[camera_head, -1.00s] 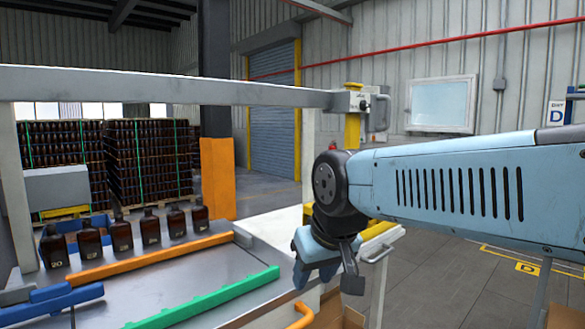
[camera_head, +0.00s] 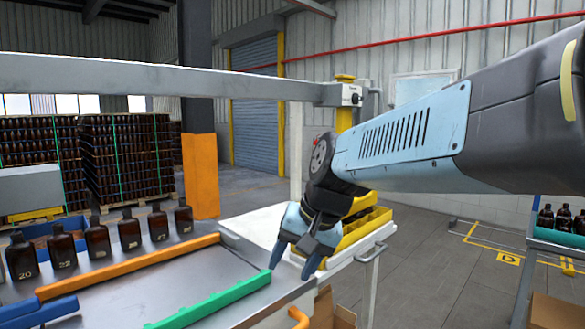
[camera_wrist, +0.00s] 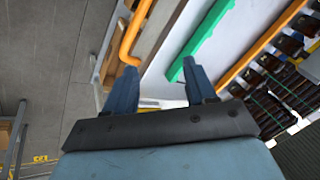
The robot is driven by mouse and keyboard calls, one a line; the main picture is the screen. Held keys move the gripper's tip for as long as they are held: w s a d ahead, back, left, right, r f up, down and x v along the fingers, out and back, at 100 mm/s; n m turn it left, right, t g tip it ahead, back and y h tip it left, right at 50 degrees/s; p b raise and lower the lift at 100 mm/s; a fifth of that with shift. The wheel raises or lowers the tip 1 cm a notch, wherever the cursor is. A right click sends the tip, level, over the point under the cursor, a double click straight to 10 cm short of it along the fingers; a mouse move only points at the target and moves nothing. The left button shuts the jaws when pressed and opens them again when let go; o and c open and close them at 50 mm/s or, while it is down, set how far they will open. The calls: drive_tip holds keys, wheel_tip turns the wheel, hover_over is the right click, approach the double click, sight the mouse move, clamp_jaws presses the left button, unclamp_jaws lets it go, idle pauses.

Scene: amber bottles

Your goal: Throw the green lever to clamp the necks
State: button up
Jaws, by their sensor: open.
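A long green bar (camera_head: 215,300) with a notched edge lies along the near side of the metal table; it also shows in the wrist view (camera_wrist: 208,36). I cannot tell whether it is the lever, and no separate green handle shows. Several amber bottles (camera_head: 97,240) with black caps stand upright in a row behind an orange rail (camera_head: 130,266). My gripper (camera_head: 292,265) is open and empty, pointing down near the right end of the green bar. In the wrist view its fingers (camera_wrist: 160,70) are apart, with the green bar's end beside the right finger.
An orange curved handle (camera_head: 299,318) sits at the table's near edge, close below my gripper. A yellow crate (camera_head: 362,232) stands behind my gripper. A grey overhead beam (camera_head: 170,78) crosses above the table. A cardboard box (camera_head: 333,308) is below right. Open floor lies farther right.

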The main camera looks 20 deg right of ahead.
drive_tip(key=w+d+r+m+t+y, duration=0.35)
drive_tip(key=w+d+m+y, duration=0.25)
drive_tip(key=w+m, duration=0.6)
drive_tip(key=w+d+r+m+t+h, duration=0.1)
drive_tip(key=w+d+r+m+t, duration=0.15)
drive_tip(key=d+m, duration=0.35)
drive_tip(key=w+d+r+m+t+h, duration=0.1)
drive_tip(key=w+d+r+m+t, duration=0.2)
drive_tip(key=d, duration=0.4)
drive_tip(key=w+d+r+m+t, duration=0.1)
drive_tip(key=d+m+t, duration=0.2)
drive_tip(key=d+m, duration=0.3)
drive_tip(key=shift+n, duration=0.3)
drive_tip(key=x, duration=0.8)
drive_tip(key=d+x, duration=0.1)
drive_tip(key=x, duration=0.3)
drive_tip(key=shift+w+r, duration=0.15)
drive_tip(key=shift+w, duration=0.35)
drive_tip(key=shift+c, duration=0.4)
